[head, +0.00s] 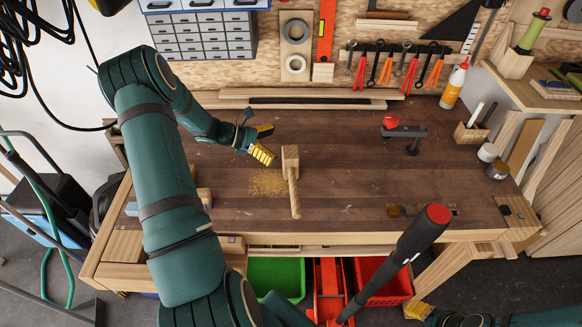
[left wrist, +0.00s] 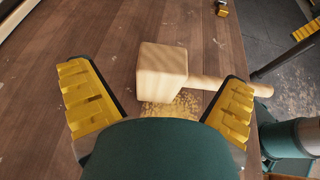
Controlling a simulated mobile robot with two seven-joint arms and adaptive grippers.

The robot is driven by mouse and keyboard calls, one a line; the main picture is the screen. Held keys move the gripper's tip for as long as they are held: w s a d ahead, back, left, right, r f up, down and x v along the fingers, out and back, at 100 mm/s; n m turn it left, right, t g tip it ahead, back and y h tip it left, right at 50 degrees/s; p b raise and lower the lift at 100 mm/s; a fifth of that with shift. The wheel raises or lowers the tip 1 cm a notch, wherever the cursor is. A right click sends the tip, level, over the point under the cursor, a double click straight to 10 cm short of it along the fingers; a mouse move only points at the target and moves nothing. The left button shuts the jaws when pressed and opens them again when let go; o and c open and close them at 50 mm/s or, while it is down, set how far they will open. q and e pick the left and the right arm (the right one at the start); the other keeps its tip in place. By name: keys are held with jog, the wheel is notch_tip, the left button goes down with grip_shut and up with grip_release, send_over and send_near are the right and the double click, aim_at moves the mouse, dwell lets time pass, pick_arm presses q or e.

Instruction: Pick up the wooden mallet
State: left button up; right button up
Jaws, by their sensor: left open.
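The wooden mallet (head: 291,160) lies on the workbench, its block head toward the back and its handle pointing to the front edge. My left gripper (head: 267,142) is open and empty, just left of the mallet head. In the left wrist view the mallet head (left wrist: 162,68) shows beyond and between the two spread yellow fingers, with no visible contact. Its handle runs right, partly behind the right-hand finger. My right gripper (head: 418,310) shows only in part at the bottom right of the head view, away from the mallet; its opening is unclear.
Sawdust (head: 266,183) lies left of the handle. A dark clamp-like tool with a red part (head: 404,131) stands at the back right.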

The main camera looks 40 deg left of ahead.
aim_at(289, 152)
pick_arm(q)
jog(key=shift+s+f+x, duration=0.1)
jog(key=shift+x, duration=0.9)
jog(key=shift+s+f+x, duration=0.1)
jog(key=shift+f+x, duration=0.05)
jog(key=shift+x, duration=0.8)
jog(key=shift+s+f+x, duration=0.1)
jog(key=shift+x, duration=0.9)
jog(key=c, duration=1.3)
